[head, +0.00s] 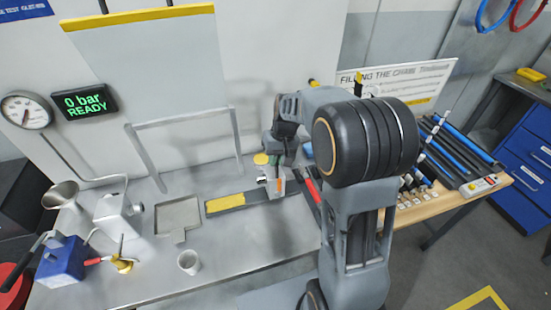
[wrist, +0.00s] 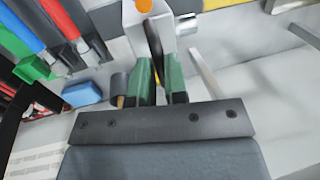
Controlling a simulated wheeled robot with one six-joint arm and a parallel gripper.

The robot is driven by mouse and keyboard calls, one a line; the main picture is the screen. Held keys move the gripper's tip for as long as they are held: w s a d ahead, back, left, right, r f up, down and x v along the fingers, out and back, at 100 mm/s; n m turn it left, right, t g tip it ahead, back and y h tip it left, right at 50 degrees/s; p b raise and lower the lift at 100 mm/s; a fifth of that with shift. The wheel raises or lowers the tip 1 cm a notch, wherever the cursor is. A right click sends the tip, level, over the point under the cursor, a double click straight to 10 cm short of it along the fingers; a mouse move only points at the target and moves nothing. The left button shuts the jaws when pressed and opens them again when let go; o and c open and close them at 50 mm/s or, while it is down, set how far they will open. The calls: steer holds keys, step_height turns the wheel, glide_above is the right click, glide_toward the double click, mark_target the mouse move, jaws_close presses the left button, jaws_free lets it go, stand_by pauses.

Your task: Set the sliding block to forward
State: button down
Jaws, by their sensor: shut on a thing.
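The sliding block (head: 274,190) is a small pale grey block with an orange mark. It sits on a flat track with a yellow stretch (head: 225,202) at its left and dark grey stretches beside the block. In the wrist view the block (wrist: 160,36) shows at the top, with a dark upright piece on its near side. My gripper (wrist: 158,66) has green fingers closed around that dark piece. In the head view my gripper (head: 279,172) is at the block, partly hidden by my wrist. The exact contact is hidden.
A grey frame handle (head: 183,115) stands behind the track. Red and blue tools lie close to the right of my gripper. A panel (head: 85,102) reads "0 bar READY".

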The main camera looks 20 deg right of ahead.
steer(key=a, duration=1.4)
steer(key=shift+a, duration=0.15)
steer(key=c, duration=1.3)
jaws_free()
steer(key=shift+a, duration=0.2)
steer(key=shift+o, duration=0.7)
steer(key=shift+d, duration=0.15)
steer(key=shift+r, duration=0.1)
step_height(320, 180, up, 13)
steer(key=d+b, duration=0.1)
steer(key=d, duration=0.1)
steer(key=shift+d+r, duration=0.2)
steer(key=shift+d, duration=0.15)
